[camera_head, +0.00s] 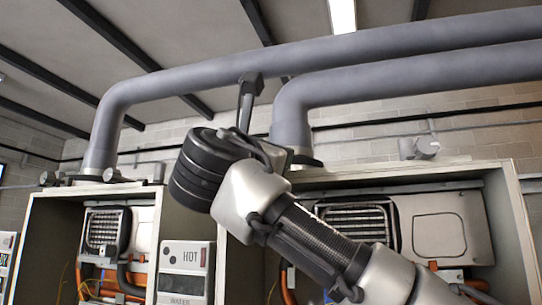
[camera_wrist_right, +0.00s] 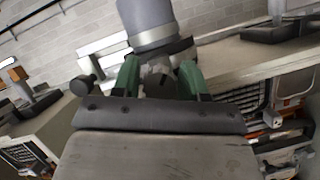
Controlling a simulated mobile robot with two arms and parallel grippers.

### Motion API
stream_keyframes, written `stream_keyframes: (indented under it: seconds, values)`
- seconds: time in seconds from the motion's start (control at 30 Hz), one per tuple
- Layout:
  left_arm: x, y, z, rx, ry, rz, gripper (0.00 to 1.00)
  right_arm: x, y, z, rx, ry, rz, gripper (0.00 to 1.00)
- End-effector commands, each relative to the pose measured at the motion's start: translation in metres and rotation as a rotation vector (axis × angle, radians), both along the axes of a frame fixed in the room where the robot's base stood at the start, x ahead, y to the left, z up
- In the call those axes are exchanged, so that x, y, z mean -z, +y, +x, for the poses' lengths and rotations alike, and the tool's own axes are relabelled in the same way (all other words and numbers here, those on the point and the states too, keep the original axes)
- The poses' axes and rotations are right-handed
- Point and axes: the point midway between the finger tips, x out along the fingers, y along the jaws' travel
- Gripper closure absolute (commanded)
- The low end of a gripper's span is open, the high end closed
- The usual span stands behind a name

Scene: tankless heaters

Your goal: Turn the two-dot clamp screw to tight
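Two grey flue pipes (camera_head: 220,75) come down onto the heater cabinets. The right pipe ends in a dark collar (camera_head: 303,159) on the right cabinet, largely behind my right wrist. In the wrist view, this pipe (camera_wrist_right: 148,18) stands just beyond my right gripper (camera_wrist_right: 158,68). Its two green fingers are apart, with a dark grey piece (camera_wrist_right: 158,82) between them below the pipe collar. I cannot tell whether they touch it. A dark knob (camera_wrist_right: 84,84) sticks out left of the fingers. No dot marks are readable, so I cannot tell which screw is the two-dot one. My left gripper is out of view.
The left cabinet (camera_head: 37,240) has small knobbed fittings (camera_head: 48,178) on top beside its pipe. Another fitting (camera_head: 420,148) sits above the right cabinet (camera_head: 515,225). My right arm blocks much of the middle.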

Motion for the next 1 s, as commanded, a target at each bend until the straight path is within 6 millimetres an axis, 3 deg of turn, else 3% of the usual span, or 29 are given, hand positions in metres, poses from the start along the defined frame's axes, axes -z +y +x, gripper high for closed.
stream_keyframes:
  seconds: [0.1, 0.67, 1.0]
  values:
    - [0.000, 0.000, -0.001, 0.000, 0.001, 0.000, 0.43, 0.000, 0.000, 0.000, 0.000, 0.000, -0.001, 0.43]
    - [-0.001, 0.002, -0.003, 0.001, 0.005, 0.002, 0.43, 0.000, -0.001, 0.001, 0.003, 0.007, -0.014, 0.43]
    - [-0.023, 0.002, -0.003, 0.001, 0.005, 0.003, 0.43, -0.006, -0.001, 0.000, 0.003, 0.113, -0.351, 0.43]
